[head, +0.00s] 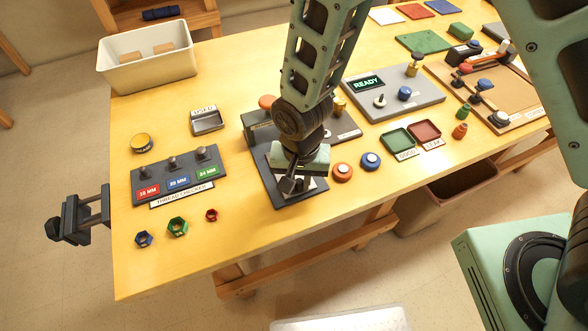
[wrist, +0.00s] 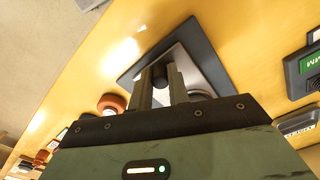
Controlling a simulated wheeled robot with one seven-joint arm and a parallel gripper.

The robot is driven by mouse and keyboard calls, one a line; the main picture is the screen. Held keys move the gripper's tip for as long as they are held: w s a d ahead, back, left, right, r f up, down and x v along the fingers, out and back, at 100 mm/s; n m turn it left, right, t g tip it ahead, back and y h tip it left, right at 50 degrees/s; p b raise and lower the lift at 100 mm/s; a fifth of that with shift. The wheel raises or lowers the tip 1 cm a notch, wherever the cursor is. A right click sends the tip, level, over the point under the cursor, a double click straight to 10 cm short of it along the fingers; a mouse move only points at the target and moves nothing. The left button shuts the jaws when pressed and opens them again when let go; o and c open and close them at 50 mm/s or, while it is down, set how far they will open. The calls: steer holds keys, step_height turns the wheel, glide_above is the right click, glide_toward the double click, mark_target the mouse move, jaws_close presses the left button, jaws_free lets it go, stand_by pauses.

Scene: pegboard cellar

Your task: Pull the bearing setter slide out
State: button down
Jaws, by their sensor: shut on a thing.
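The bearing setter has a dark blue-grey base plate (head: 275,184) near the front edge of the table, with a light metal slide plate (head: 313,190) on it. The wrist view shows the base plate (wrist: 205,45) and the slide plate (wrist: 192,76) too. My gripper (head: 290,184) points down over the slide. In the wrist view its two fingers (wrist: 161,84) are closed on a dark round knob (wrist: 160,75) at the slide. My arm and gripper hide much of the setter in the head view.
Orange (head: 342,172) and blue (head: 371,161) round pieces stand close right of the setter. The thread checker (head: 180,175) is to the left, with several coloured nuts before it. A READY panel (head: 395,97) stands behind right. The table's front edge is close.

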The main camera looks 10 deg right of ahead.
steer(key=shift+s+d, duration=0.1)
steer(key=shift+s, duration=0.35)
steer(key=c, duration=1.3)
jaws_free()
steer(key=shift+s, duration=0.1)
steer(key=shift+r, duration=0.6)
step_height(320, 180, up, 16)
steer(key=shift+d+r+b, duration=0.1)
steer(key=shift+r+b, duration=0.05)
steer(key=shift+b, duration=0.65)
